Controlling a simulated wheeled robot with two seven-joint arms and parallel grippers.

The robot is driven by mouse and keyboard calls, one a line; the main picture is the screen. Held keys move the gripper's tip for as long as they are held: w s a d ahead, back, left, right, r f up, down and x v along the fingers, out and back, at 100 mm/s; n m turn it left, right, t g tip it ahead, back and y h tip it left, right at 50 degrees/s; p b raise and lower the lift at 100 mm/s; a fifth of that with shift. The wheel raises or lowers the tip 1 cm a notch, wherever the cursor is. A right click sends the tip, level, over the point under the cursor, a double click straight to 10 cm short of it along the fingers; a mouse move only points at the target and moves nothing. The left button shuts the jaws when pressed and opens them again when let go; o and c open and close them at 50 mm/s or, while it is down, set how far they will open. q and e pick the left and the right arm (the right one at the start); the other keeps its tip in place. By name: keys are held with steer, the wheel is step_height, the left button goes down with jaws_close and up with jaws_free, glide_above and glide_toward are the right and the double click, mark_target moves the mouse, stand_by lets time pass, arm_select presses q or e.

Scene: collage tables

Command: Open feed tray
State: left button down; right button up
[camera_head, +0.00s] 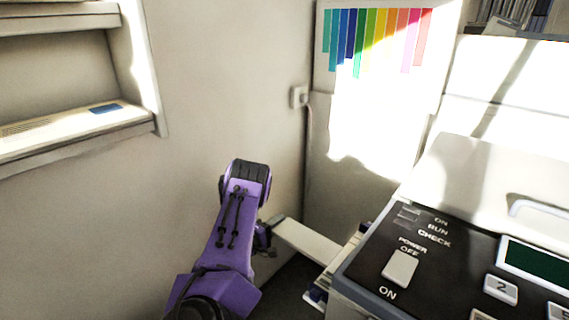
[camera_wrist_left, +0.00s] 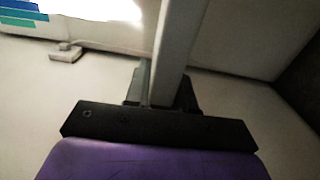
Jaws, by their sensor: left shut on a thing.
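The feed tray (camera_head: 308,242) is a pale flat panel. In the head view it sticks out to the left from the side of the printer (camera_head: 343,290), low down. My left gripper (camera_head: 268,236) is at its outer left end, partly hidden by my purple arm. In the left wrist view the tray (camera_wrist_left: 177,42) shows as a narrow grey-white bar running up from between the dark fingers (camera_wrist_left: 160,90). The left gripper is shut on the tray's edge. My right gripper is not in view.
The printer's control panel (camera_head: 440,262) with its power switch fills the lower right. A wall outlet (camera_head: 298,96) with a cable is behind the tray. A colour-strip chart (camera_head: 375,40) hangs on the wall. A wall shelf (camera_head: 75,135) is at upper left.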

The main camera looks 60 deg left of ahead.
arm_select(q)
steer(key=shift+d+f, duration=0.15)
steer(key=shift+f, duration=0.05)
steer(key=c, duration=1.3)
jaws_free()
steer(key=shift+w, duration=0.1)
steer(key=shift+o, duration=1.3)
steer(key=shift+w+f, duration=0.2)
steer(key=shift+s+r, duration=0.15)
steer(key=v, duration=1)
steer(key=shift+s+p, duration=0.2)
steer(key=shift+p, duration=0.25)
steer(key=shift+w, duration=0.15)
steer(key=x, duration=1)
steer(key=shift+b, duration=0.4)
